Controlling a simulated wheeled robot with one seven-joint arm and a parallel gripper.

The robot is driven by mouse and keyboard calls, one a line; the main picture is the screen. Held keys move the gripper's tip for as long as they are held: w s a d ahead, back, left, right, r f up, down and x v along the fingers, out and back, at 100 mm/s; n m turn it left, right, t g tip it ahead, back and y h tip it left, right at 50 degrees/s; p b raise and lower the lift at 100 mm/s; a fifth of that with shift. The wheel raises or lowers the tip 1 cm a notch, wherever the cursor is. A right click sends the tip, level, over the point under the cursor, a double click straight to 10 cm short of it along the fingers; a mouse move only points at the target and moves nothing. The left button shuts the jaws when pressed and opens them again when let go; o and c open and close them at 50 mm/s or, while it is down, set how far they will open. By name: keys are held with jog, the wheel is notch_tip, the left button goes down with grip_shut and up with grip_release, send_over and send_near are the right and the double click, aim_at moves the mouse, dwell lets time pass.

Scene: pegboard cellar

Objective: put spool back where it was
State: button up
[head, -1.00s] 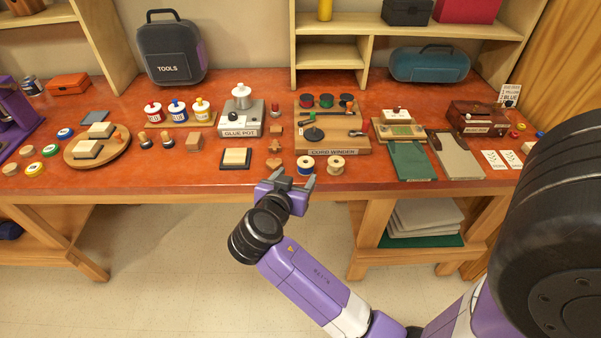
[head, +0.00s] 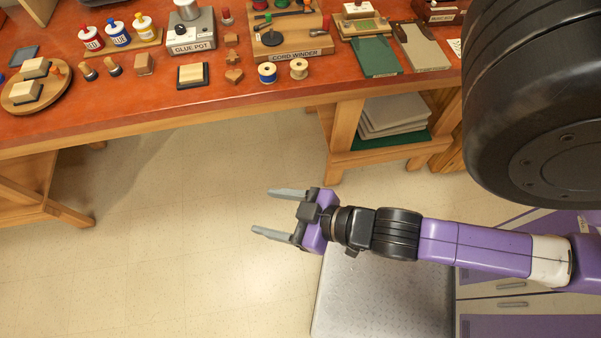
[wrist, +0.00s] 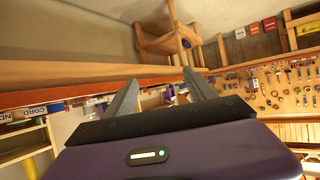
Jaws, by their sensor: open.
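Two thread spools stand near the front edge of the red bench top in the head view: a blue spool (head: 267,72) and a cream spool (head: 299,68) to its right. Both are just in front of the wooden cord winder (head: 290,44), which bears colored parts partly cut off by the top of the picture. My gripper (head: 262,211) is open and empty, out in front of the bench over the floor, well apart from both spools. Its two grey fingers point left; they also show in the wrist view (wrist: 162,80) with nothing between them.
Left of the winder are a glue pot (head: 192,40), a dark-based block (head: 192,75) and several small wooden pieces. A green board (head: 375,57) lies right of it. Under the bench, a shelf (head: 380,155) holds stacked sheets. The floor (head: 170,230) left of my gripper is clear.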

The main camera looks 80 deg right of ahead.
jog(key=s+a+r+n+t+y, duration=0.1)
jog(key=s+a+r+t, duration=0.1)
jog(key=s+r, duration=0.4)
notch_tip(320, 180, up, 3)
jog(key=shift+f+t+y, duration=0.1)
jog(key=shift+t+y, duration=0.2)
jog(key=shift+y, duration=0.1)
dwell(0.7)
